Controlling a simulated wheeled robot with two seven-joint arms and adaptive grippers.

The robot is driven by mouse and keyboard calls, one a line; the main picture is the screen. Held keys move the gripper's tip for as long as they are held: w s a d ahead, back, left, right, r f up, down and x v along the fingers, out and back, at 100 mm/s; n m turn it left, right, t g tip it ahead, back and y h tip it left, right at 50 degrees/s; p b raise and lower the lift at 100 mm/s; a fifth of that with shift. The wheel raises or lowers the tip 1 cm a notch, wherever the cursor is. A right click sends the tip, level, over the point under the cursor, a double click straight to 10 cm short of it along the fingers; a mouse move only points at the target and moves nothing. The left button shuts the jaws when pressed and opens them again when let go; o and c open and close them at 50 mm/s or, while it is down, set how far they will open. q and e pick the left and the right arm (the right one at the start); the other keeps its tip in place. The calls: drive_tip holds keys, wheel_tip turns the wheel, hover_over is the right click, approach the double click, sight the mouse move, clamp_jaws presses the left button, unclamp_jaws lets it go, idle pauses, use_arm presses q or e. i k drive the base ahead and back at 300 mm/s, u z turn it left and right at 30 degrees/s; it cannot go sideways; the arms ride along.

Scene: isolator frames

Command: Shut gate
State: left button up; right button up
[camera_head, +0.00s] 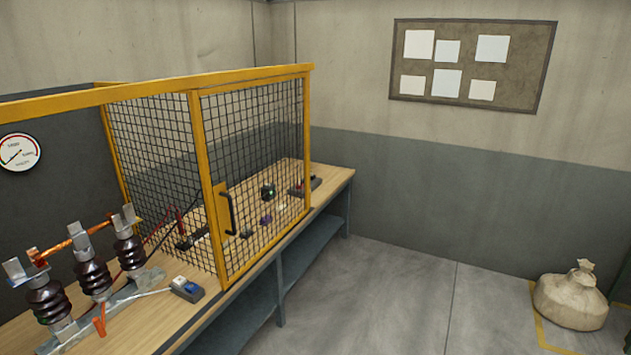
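The gate (204,150) is a yellow-framed panel of black wire mesh on the front of a cage on the workbench. A black handle (230,212) sits on a yellow plate at its left edge. The gate covers the right part of the front, under the yellow top rail (130,92). The front to its left is open, with the isolator (92,272) exposed there: dark ribbed insulators, metal clips and a copper-coloured bar. Neither of my grippers is in view.
A small grey and blue box (187,289) lies on the wooden bench top (330,174) near the front edge, left of the gate. Small items lie behind the mesh. The concrete floor (400,300) is clear up to a sack (572,302) at the right.

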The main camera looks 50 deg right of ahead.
sight(223, 200)
drive_tip(key=z, duration=1.95)
drive_tip(key=i, duration=1.8)
drive_tip(key=u, duration=0.2)
